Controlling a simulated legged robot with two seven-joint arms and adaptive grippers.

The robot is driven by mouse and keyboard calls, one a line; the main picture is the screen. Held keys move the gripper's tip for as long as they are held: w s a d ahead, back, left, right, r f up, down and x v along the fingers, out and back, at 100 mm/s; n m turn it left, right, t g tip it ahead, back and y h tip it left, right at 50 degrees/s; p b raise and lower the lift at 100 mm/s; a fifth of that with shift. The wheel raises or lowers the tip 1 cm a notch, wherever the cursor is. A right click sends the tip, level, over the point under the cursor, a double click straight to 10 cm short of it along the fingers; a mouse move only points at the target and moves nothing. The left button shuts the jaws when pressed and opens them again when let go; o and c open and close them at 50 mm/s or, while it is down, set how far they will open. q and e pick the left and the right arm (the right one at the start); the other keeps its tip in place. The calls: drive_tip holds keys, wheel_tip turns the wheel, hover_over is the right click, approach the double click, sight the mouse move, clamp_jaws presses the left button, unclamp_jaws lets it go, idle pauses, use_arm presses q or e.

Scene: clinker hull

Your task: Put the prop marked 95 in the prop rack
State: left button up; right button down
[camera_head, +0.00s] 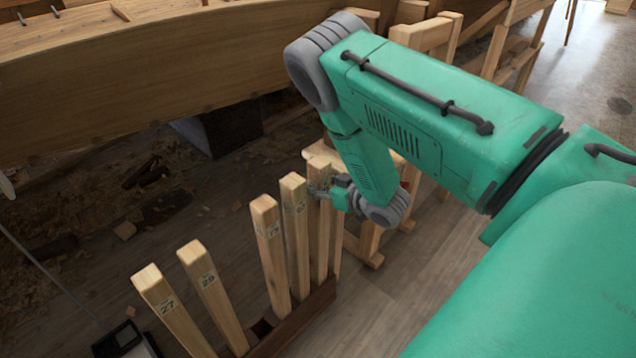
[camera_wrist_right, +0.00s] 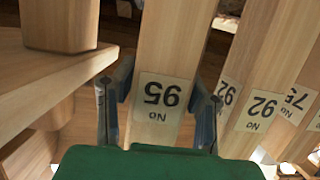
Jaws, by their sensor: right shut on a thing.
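The prop marked 95 (camera_wrist_right: 165,60) is a pale wooden post with a paper label. My right gripper (camera_wrist_right: 160,108) is shut on it, one finger on each side of the label. In the head view this gripper (camera_head: 326,190) is at the upper part of the post (camera_head: 319,240), which stands nearly upright. The prop rack (camera_head: 315,312) is a dark brown slotted base on the floor, with other posts standing in it. The held post is at the rack's far end; its foot is partly hidden, so I cannot tell how it sits. My left gripper is out of view.
Posts marked 27 (camera_head: 172,310) and 75 (camera_head: 270,250), and one reading 26 or 28 (camera_head: 215,300), lean in the rack. A post marked 92 (camera_wrist_right: 275,65) is close beside the held one. A wooden trestle (camera_head: 372,240) stands behind. The hull (camera_head: 150,85) spans the upper left.

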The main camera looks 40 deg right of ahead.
drive_tip(key=shift+f, duration=0.4)
idle(0.3)
drive_tip(key=c, duration=0.9)
unclamp_jaws()
drive_tip(key=shift+o, duration=0.2)
drive_tip(key=a+v, duration=0.1)
drive_tip(key=v, duration=1)
drive_tip(key=shift+s+d, duration=0.4)
drive_tip(key=shift+d, duration=0.1)
drive_tip(key=shift+r, duration=0.1)
